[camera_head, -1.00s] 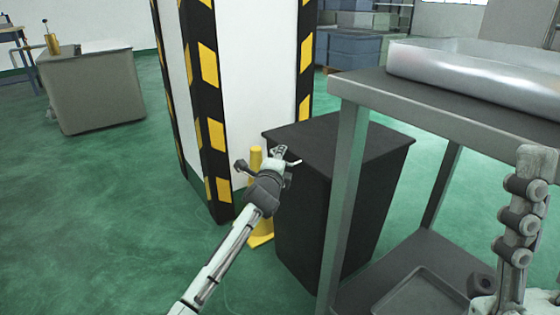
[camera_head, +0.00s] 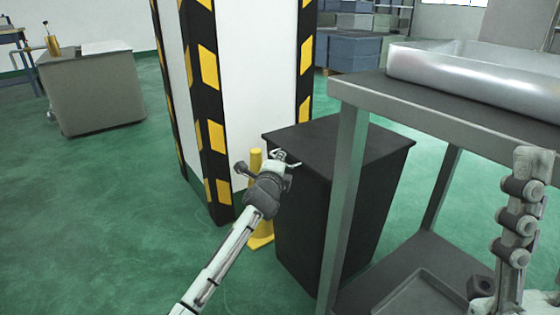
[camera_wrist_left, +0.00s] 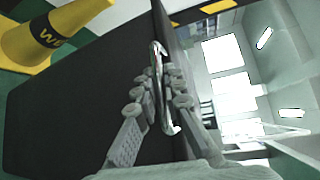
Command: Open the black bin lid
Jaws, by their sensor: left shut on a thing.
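The black bin (camera_head: 312,225) stands between the pillar and the metal table. Its flat black lid (camera_head: 345,142) lies level on top and looks closed. My left gripper (camera_head: 283,158) is at the lid's front left edge. In the left wrist view, the left gripper (camera_wrist_left: 160,78) has its fingers on both sides of a shiny bar handle (camera_wrist_left: 160,92) and is shut on it. The handle stands at the edge of the dark bin (camera_wrist_left: 75,110). The fingers hide part of the handle.
A metal table (camera_head: 440,110) with a shiny tray (camera_head: 470,75) stands close on the right. Green floor (camera_head: 100,220) is clear on the left.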

